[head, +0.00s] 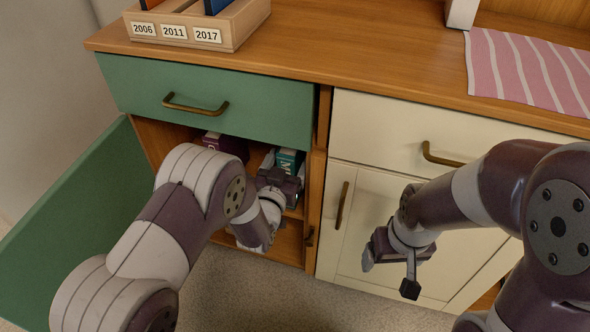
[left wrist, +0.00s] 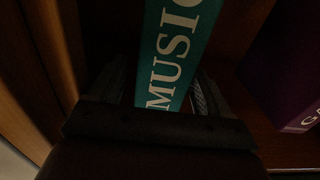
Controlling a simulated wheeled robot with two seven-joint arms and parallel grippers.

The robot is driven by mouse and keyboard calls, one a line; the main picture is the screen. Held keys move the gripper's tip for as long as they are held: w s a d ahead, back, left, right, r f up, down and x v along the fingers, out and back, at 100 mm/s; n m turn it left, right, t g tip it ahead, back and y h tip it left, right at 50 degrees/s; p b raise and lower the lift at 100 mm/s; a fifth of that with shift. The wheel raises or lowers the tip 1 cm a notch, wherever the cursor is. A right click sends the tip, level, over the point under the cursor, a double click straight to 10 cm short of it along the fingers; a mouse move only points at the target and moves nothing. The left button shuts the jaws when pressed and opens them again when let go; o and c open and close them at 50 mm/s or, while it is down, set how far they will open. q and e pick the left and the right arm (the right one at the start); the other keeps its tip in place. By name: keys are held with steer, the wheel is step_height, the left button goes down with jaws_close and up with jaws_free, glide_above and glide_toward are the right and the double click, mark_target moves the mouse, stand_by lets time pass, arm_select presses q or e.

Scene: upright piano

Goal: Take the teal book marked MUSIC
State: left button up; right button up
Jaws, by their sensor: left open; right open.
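The teal book marked MUSIC (left wrist: 173,52) stands upright in the open cabinet, its spine toward me in the left wrist view. In the head view its top part (head: 289,160) shows above my left gripper. My left gripper (head: 280,180) is at the cabinet opening. In the left wrist view its two open fingers (left wrist: 160,95) lie on either side of the spine's lower part. I cannot tell whether they touch it. My right gripper (head: 393,268) is open and empty, in front of the cream cabinet door.
A purple book (head: 228,145) stands in the same cabinet, apart from the teal one. The green door (head: 75,225) is swung open to the left. A green drawer (head: 205,100) sits closed above. A wooden box (head: 190,28) with year labels stands on the top.

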arm_select(q)
steer(key=b+x, duration=0.1)
steer(key=x, duration=0.2)
steer(key=shift+w+f, duration=0.1)
steer(key=shift+f, duration=0.05)
jaws_close()
